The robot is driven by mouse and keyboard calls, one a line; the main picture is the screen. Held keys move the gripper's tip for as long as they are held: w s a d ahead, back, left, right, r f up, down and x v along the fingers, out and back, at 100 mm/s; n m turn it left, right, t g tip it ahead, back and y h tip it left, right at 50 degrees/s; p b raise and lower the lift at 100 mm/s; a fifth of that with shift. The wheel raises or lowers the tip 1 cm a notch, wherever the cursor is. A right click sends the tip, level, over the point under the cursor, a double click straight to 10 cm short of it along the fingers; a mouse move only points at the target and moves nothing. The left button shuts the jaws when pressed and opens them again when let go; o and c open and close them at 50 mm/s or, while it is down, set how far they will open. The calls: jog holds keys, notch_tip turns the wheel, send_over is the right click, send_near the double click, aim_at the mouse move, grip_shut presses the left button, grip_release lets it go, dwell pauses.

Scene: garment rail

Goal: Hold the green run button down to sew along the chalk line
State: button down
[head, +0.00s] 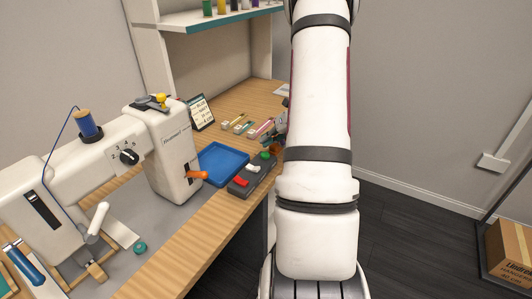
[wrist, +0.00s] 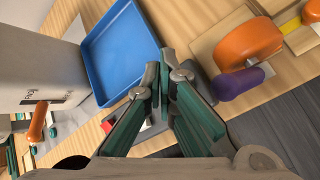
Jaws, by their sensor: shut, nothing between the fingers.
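The green run button (head: 264,154) shows at the far end of a dark control box (head: 240,188), beside a white button (head: 253,168) and a red button (head: 241,180). My gripper (wrist: 164,75) is shut and empty, pointing down over the box area in the wrist view. There the red button (wrist: 107,127) shows left of the fingers, and I cannot make out the green button, likely hidden by them. In the head view my arm hides most of the gripper. The white sewing machine (head: 170,140) stands at left. I cannot make out the chalk line.
A blue tray (head: 222,160) lies between machine and box, and also shows in the wrist view (wrist: 120,52). An orange lever (head: 196,175) sticks out from the machine. Orange (wrist: 248,43) and purple (wrist: 238,82) pieces lie right of the fingers. A cardboard box (head: 508,250) stands at far right.

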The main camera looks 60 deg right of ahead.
aim_at(266, 153)
jog(key=shift+r+p, duration=1.25)
jog(key=shift+r, duration=0.65)
jog(key=a+r+n+g+y+p, duration=0.1)
jog(key=a+r+n, duration=0.5)
jog(key=a, duration=0.3)
jog(key=a+r+n+g+y, duration=0.1)
jog(key=a+r+n, duration=0.55)
jog(key=a, duration=0.25)
jog(key=a+r+n+g+y+p, duration=0.1)
jog(key=a+r+n+g, duration=0.1)
jog(key=a+r+n, duration=0.6)
jog(key=s+a+r+n+g+h+p, duration=0.1)
jog(key=s+a+r+n+g+h, duration=0.1)
jog(key=s+a+n, duration=0.95)
jog(key=s+a+r+n+t+h+p, duration=0.1)
jog(key=s+a+n, duration=0.3)
jog(key=s+n, duration=0.5)
jog(key=shift+a+r+n+h, duration=0.2)
jog(key=shift+r+n+h, duration=0.25)
jog(key=shift+n+h, duration=0.45)
